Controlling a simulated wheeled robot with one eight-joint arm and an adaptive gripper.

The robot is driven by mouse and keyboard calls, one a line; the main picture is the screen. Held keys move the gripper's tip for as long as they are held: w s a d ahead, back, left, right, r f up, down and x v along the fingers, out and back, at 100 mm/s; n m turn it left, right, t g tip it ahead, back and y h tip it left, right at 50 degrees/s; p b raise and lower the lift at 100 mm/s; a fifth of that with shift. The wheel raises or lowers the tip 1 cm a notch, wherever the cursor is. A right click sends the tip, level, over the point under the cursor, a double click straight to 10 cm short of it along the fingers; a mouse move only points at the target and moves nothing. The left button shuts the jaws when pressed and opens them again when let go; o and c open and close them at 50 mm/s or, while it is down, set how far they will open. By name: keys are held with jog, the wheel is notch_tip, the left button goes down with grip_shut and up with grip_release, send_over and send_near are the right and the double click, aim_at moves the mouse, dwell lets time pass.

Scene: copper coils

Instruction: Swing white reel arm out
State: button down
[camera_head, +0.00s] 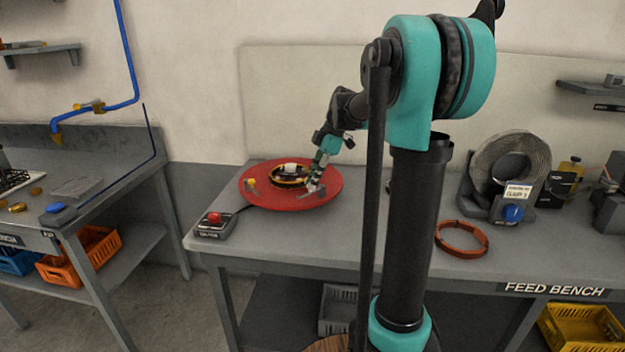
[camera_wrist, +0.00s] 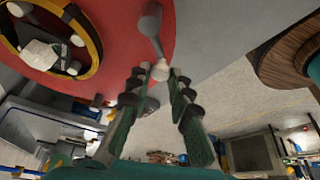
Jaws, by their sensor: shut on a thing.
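The red reel disc (camera_head: 328,192) lies flat on the bench, with a black and yellow ring (camera_head: 290,182) and a white block (camera_head: 290,168) at its middle. In the wrist view, a grey reel arm (camera_wrist: 150,28) with a white knob end (camera_wrist: 161,73) reaches over the red disc (camera_wrist: 115,15) near its rim. My gripper (camera_head: 314,184) is at the right part of the disc. In the wrist view, my gripper (camera_wrist: 161,76) has its fingertips on either side of the white knob, closed on it. The fingers hide part of the knob.
A control box with a red button (camera_head: 213,220) stands at the bench's front left corner. A copper coil (camera_head: 461,238) lies to the right of my arm. A large grey coil (camera_head: 507,160) stands behind it. The bench front between box and coil is clear.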

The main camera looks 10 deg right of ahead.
jog(key=c, duration=1.4)
grip_release()
jog(key=v, duration=1.2)
jog(key=shift+s, duration=0.15)
